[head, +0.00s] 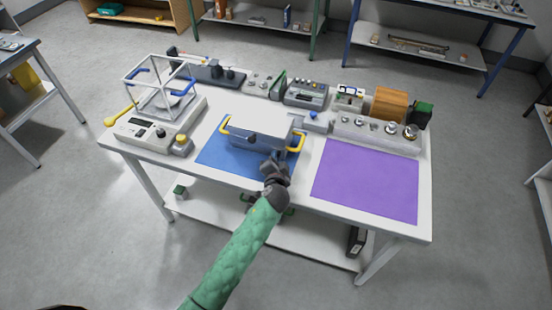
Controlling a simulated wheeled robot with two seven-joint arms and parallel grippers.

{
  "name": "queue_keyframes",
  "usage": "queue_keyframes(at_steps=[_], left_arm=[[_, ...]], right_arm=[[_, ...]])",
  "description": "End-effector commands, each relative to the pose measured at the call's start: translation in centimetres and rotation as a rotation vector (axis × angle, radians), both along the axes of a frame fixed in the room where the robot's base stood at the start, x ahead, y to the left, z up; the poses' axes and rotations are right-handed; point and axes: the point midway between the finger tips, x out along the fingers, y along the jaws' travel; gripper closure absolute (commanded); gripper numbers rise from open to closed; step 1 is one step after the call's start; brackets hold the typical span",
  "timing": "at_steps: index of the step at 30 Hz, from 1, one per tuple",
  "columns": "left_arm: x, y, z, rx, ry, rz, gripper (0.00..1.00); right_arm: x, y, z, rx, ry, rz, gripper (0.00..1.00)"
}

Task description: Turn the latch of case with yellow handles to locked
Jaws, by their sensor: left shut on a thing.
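The case (258,125) is a pale grey box with a white lid. A yellow handle (298,143) shows at its right end and another at its left end. It sits on the blue mat (215,158). The lid looks closed. My left gripper (275,160) is at the front of the case, right of its middle. It is shut on a small part there, which looks like the latch. The gripper hides most of this part, so I cannot tell its position. My right gripper is not in view.
A purple mat (367,181) lies clear on the right. A balance (155,133) with a framed draft shield stands at the left. A weight block (376,134), a wooden box (390,104) and several instruments line the back of the table.

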Motion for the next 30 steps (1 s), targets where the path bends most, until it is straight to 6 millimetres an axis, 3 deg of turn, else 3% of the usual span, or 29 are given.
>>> queue_keyframes(at_steps=[8,21,30], left_arm=[[0.0,0.0,0.3,-0.182,0.059,0.0,1.0],[0.1,0.4,0.5,-0.565,0.184,0.001,1.0],[0.2,0.6,0.4,-0.758,0.246,0.0,1.0]], right_arm=[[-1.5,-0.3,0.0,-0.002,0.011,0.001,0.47],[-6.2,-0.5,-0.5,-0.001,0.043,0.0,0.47],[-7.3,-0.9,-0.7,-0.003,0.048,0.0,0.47]])
